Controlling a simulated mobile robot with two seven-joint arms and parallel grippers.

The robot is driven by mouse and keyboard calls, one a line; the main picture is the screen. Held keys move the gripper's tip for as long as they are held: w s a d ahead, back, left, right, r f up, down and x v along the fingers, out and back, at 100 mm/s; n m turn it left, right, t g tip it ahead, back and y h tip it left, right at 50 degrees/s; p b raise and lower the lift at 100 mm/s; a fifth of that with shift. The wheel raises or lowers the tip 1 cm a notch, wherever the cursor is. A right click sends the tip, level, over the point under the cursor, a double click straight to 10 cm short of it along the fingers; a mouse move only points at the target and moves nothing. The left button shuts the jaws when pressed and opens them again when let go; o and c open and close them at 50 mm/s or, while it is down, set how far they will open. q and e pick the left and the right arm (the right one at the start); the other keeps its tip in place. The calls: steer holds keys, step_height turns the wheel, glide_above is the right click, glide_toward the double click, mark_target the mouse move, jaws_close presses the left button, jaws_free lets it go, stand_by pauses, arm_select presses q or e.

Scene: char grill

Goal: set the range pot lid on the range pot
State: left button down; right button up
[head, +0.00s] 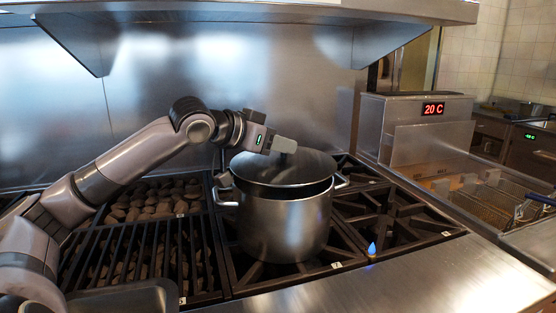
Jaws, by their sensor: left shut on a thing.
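The range pot (283,228) is a steel pot with two side handles, standing on the stove grate. The range pot lid (312,168) is a round steel disc over the pot's mouth. It looks tilted, with a dark gap between its near edge and the pot's rim. My left gripper (284,146) comes in from the left above the lid and is shut on it near the top middle. The lid's knob is mostly hidden by the fingers. Whether the lid's far edge touches the rim cannot be told. My right gripper is not in view.
Burner grates (385,212) lie right of the pot, with a small blue flame mark (372,248) at the front. A char grill (150,255) with briquettes is on the left. A fryer (425,140) reading 20 C and wire baskets (480,205) stand right. A hood hangs above.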

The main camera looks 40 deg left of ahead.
arm_select(q)
steer(key=shift+f, duration=0.95)
steer(key=shift+f+b, duration=0.2)
steer(key=shift+b, duration=0.2)
steer(key=c, duration=0.8)
jaws_free()
steer(key=shift+o, duration=0.2)
